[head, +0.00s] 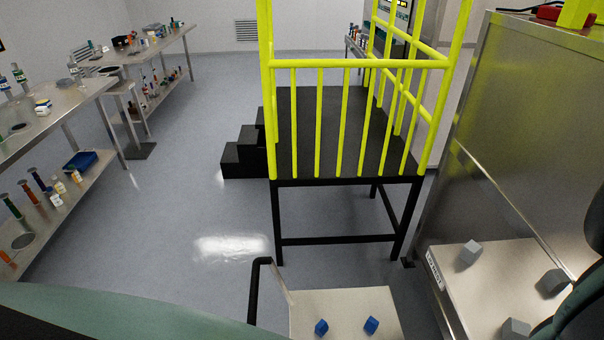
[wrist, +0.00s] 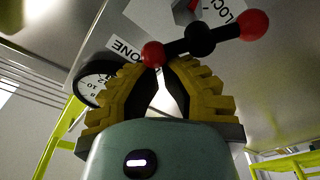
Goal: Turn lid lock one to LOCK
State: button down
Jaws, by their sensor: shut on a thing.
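Lid lock one (wrist: 200,38) shows in the wrist view as a black bar with a black round hub and a red ball at each end. The bar lies aslant, its right end higher in the picture. A white label ending in "ONE" (wrist: 126,45) is behind its left end, and a label reading "LOCK" (wrist: 222,12) is above the hub. My gripper (wrist: 166,62) has yellow ribbed fingers, shut on the lock's left end by the left red ball. The fingertips partly hide the bar there. Neither the lock nor my gripper can be made out in the head view.
A round dial gauge (wrist: 96,82) is close left of my gripper. In the head view, a yellow-railed platform (head: 335,130) with black steps stands ahead. A metal cabinet (head: 520,130) is at right and benches (head: 75,115) at left.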

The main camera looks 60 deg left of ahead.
jog(key=shift+s+d+m, duration=0.1)
jog(key=shift+d+m, duration=0.05)
jog(key=shift+m, duration=0.15)
jog(key=shift+s+d+f+m+h, duration=0.1)
jog(key=shift+d+m+h, duration=0.1)
jog(key=shift+m, duration=0.55)
jog(key=shift+s+d+f+m+h, duration=0.1)
jog(key=shift+s+d+m+h, duration=0.1)
jog(key=shift+m, duration=0.6)
jog(key=shift+s+d+f+m+h, duration=0.1)
jog(key=shift+d+m+h, duration=0.1)
jog(key=shift+m, duration=0.55)
jog(key=shift+s+d+f+m+h+b, duration=0.15)
jog(key=shift+d+m+b, duration=0.1)
jog(key=shift+m, duration=0.75)
jog(key=shift+s+d+f+m+h+b, duration=0.15)
jog(key=shift+d+m+b, duration=0.1)
jog(key=shift+m, duration=0.75)
jog(key=shift+s+d+f+m+g+h, duration=0.1)
jog(key=shift+d+f+m+g+h, duration=0.05)
jog(key=shift+m, duration=0.55)
jog(key=shift+s+d+f+m+g+h, duration=0.1)
jog(key=shift+d+f+m+g+h, duration=0.05)
jog(key=shift+m, duration=0.55)
